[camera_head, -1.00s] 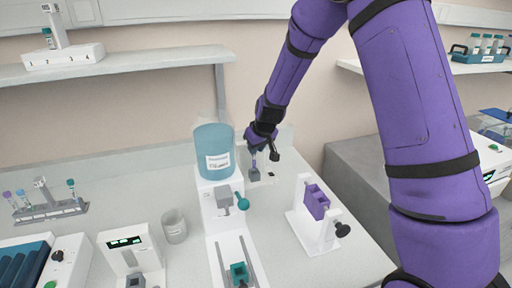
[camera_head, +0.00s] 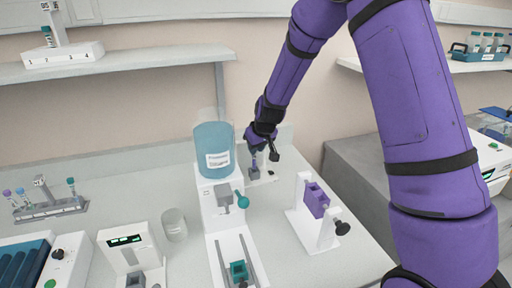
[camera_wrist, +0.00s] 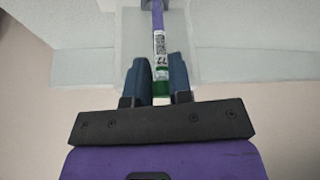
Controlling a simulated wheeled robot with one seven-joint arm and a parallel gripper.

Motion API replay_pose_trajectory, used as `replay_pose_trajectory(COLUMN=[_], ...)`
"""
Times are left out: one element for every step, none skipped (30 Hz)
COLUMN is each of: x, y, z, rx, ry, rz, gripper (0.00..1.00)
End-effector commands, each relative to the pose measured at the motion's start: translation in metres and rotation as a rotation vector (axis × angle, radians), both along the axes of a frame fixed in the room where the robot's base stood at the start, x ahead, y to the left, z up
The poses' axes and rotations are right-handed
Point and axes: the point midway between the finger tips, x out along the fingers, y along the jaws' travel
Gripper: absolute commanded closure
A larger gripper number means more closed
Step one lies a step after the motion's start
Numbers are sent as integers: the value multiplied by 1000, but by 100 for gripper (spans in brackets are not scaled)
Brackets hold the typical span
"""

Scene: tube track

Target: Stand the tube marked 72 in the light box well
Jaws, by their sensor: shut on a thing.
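My gripper (camera_wrist: 161,80) is shut on a tube (camera_wrist: 158,38) with a green cap, purple contents and a white label; the printed number looks like 72 but is small. The tube points away from the palm, and its far end meets a small grey block (camera_wrist: 153,4), the well. In the head view my gripper (camera_head: 265,151) is over the back of the bench, with the purple tube (camera_head: 254,164) upright below it. The grey well (camera_head: 253,174) is directly under the tube. I cannot tell how deep the tube's end sits in it.
A large blue-liquid container (camera_head: 214,150) stands close left of my gripper. A white stand with a purple holder (camera_head: 316,200) is in front to the right. A tube rack (camera_head: 50,210), a glass beaker (camera_head: 174,225) and a device with a green display (camera_head: 126,240) are at left.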

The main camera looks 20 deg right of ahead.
Motion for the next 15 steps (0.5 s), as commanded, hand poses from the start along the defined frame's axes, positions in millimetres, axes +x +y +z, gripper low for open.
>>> replay_pose_trajectory(x=[0, 0, 0, 0, 0, 0, 0, 0, 0, 0, 0, 0, 0, 0, 0], y=[0, 0, 0, 0, 0, 0, 0, -1, -1, -1, -1, -1, -1, -1, -1], z=[-1, -1, -2, -2, -3, -4, -5, -6, -7, -8, -8, -9, -10, -11, -12], rx=[0, 0, 0, 0, 0, 0, 0, 0, 0, 0, 0, -1, 1, 1, 1], ry=[0, 0, 0, 0, 0, 0, 0, 0, 0, 0, 0, 1, 1, 1, 1], rz=[0, 0, 0, 0, 0, -1, -1, -1, -1, -1, -1, -1, -2, -2, -2], gripper=[96, 96, 96, 96, 96, 96, 96, 96, 96, 96, 96, 96, 96, 96, 96])
